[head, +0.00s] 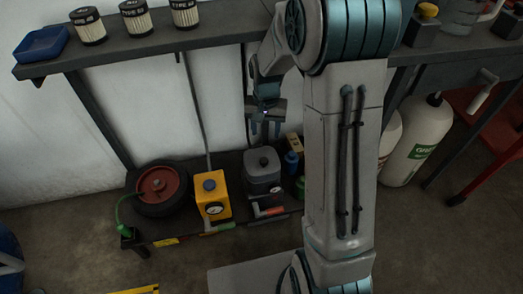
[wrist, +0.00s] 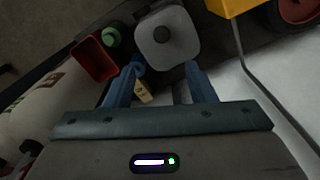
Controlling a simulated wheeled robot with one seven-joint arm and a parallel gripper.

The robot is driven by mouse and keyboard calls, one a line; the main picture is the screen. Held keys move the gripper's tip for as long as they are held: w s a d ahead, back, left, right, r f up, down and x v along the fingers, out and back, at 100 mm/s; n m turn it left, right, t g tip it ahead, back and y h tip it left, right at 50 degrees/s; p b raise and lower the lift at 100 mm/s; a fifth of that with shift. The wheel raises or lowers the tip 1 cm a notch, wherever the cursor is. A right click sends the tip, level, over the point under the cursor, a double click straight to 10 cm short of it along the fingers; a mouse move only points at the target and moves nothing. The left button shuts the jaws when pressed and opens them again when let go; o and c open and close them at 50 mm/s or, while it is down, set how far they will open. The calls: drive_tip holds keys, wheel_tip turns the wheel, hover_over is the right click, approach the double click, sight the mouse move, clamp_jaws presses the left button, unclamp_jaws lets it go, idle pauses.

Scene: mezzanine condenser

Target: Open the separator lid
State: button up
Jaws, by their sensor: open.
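The separator appears to be the grey box-like container (head: 263,185) on the low shelf in the head view. Its lid (head: 262,159) is grey with a dark round knob on top and looks closed. The wrist view shows the lid (wrist: 151,50) from above, with its knob near the centre. My gripper (head: 264,130) hangs above the container, fingers pointing down, apart from the lid. In the wrist view my gripper (wrist: 163,80) has its two blue fingers spread with nothing between them touching either one. My arm hides part of the shelf's right side in the head view.
A yellow box with a gauge (head: 213,196) and a red reel (head: 160,184) stand to the left on the shelf. A blue bottle (head: 291,162) and a tan item (head: 294,143) stand close on the right. An upper shelf (head: 140,47) overhangs, holding filters and a blue tray (head: 42,44).

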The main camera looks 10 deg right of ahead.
sight(264, 160)
drive_tip(key=f+b, duration=0.1)
drive_tip(key=f, duration=0.3)
drive_tip(key=f+b, duration=0.2)
drive_tip(key=f, duration=0.3)
drive_tip(key=f+b, duration=0.1)
drive_tip(key=f, duration=0.3)
drive_tip(key=shift+s+a+f+b, duration=0.15)
drive_tip(key=shift+a+f+b, duration=0.1)
drive_tip(key=shift+b, duration=0.15)
drive_tip(key=shift+r, duration=0.1)
clamp_jaws()
